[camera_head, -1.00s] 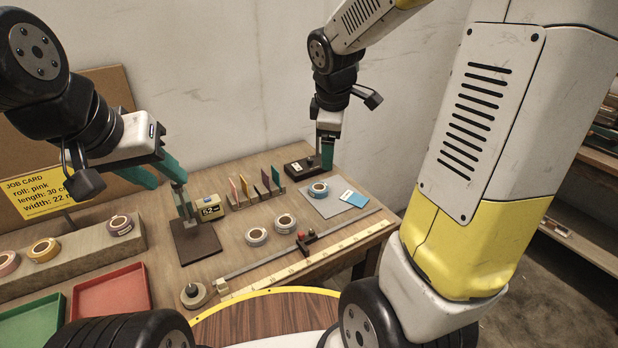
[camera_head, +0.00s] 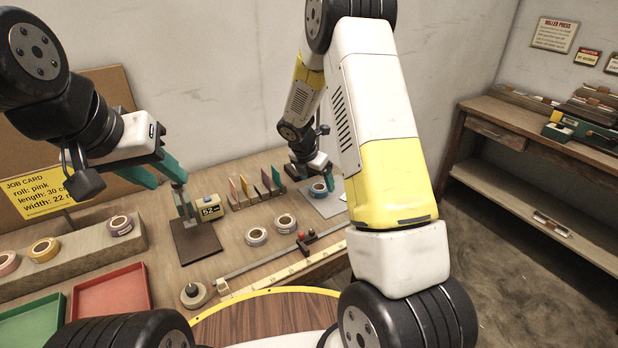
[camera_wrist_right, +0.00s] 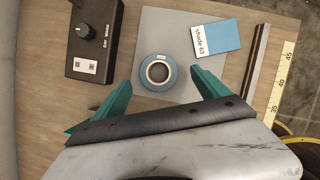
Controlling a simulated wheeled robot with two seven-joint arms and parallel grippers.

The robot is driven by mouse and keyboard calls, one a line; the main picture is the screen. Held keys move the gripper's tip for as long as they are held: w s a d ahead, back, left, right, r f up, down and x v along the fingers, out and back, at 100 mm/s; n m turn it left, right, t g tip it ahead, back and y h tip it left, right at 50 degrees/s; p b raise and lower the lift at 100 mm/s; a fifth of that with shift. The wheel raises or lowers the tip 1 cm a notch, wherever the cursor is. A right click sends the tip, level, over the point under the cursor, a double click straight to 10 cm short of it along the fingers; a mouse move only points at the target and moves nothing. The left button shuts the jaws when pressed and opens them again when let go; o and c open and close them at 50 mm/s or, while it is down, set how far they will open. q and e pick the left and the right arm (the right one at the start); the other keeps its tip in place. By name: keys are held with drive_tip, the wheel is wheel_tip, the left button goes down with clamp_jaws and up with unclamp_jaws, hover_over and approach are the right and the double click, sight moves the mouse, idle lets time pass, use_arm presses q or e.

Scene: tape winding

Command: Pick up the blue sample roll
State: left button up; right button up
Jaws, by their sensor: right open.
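The blue sample roll (camera_head: 319,190) lies flat on a grey mat (camera_head: 327,207) at the right end of the bench. In the right wrist view the blue roll (camera_wrist_right: 158,72) sits on the mat (camera_wrist_right: 160,28), just ahead of and between the fingers. My right gripper (camera_wrist_right: 159,90) is open and empty, with one teal finger to each side; in the head view my right gripper (camera_head: 318,178) is at the roll. I cannot tell its exact height over the mat. My left gripper (camera_head: 162,180) is open and empty over the left part of the bench.
A blue shade card (camera_wrist_right: 216,38) lies beside the roll, and a black control box (camera_wrist_right: 95,38) stands left of the mat. Two rolls (camera_head: 257,236) lie near the ruler rail (camera_head: 270,262). A display box (camera_head: 210,208) and coloured cards (camera_head: 255,190) stand behind.

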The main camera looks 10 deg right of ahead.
sight(318, 183)
drive_tip(key=x, duration=0.3)
drive_tip(key=shift+w+f, duration=0.15)
drive_tip(key=shift+w, duration=0.05)
drive_tip(key=shift+c, duration=0.3)
drive_tip(key=c, duration=1.5)
drive_tip(key=shift+c, duration=0.2)
